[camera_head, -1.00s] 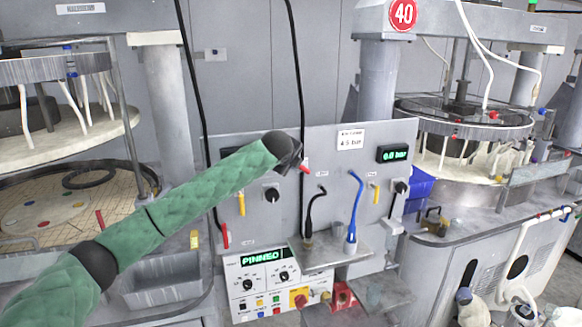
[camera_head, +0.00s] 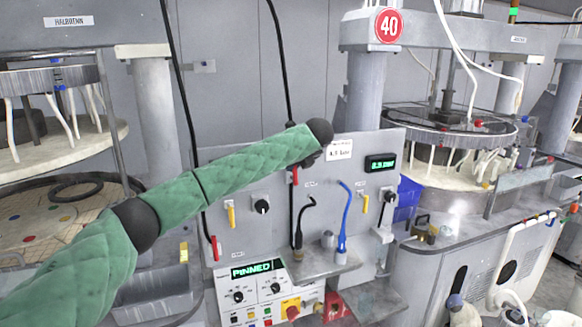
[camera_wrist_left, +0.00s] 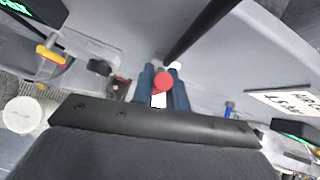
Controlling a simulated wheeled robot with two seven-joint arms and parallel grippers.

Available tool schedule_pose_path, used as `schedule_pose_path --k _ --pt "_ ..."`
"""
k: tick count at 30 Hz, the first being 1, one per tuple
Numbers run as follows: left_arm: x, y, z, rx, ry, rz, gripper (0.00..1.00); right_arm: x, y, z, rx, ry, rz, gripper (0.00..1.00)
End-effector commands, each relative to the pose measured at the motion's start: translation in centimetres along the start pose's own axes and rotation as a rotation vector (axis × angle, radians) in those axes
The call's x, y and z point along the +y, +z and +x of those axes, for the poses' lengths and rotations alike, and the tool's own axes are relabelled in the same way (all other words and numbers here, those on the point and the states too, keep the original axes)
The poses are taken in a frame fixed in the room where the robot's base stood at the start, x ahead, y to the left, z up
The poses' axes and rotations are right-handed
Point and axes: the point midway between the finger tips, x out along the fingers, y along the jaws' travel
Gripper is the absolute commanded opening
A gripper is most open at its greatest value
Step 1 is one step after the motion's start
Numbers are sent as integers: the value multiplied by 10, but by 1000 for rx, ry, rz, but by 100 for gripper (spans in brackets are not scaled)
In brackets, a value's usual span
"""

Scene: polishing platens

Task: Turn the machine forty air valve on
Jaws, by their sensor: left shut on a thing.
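The grey panel under the red 40 sign (camera_head: 389,25) carries a small red valve handle (camera_head: 295,174), which now points down. My left gripper (camera_head: 309,160), mostly hidden behind my dark wrist, is at this handle. In the left wrist view my blue-grey fingers (camera_wrist_left: 162,86) are shut on the red handle (camera_wrist_left: 163,80), seen end-on. The pressure display (camera_head: 381,163) to the right is lit green, and its digits are hard to read. A white pressure label (camera_head: 339,149) sits just right of my wrist. My right gripper is not in view.
Black hoses (camera_head: 283,70) hang close to my wrist. Yellow handles (camera_head: 231,216), a black knob (camera_head: 262,204) and another red handle (camera_head: 215,248) are on the panel. A blue hose (camera_head: 344,215) stands on the shelf below. A PINNED display (camera_head: 259,269) is underneath.

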Motion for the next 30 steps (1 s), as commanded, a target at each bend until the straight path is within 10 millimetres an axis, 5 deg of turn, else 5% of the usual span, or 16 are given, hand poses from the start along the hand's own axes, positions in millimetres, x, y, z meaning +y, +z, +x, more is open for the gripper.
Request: schedule_pose_path --k 21,22,25,30 --pt "-5 -4 1 -13 58 59 0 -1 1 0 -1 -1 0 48" --pt "-5 -4 1 -13 58 59 17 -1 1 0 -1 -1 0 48" --pt "-5 -4 1 -14 57 58 37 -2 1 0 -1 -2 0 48" --pt "-5 -2 1 -14 57 57 37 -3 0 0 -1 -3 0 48"
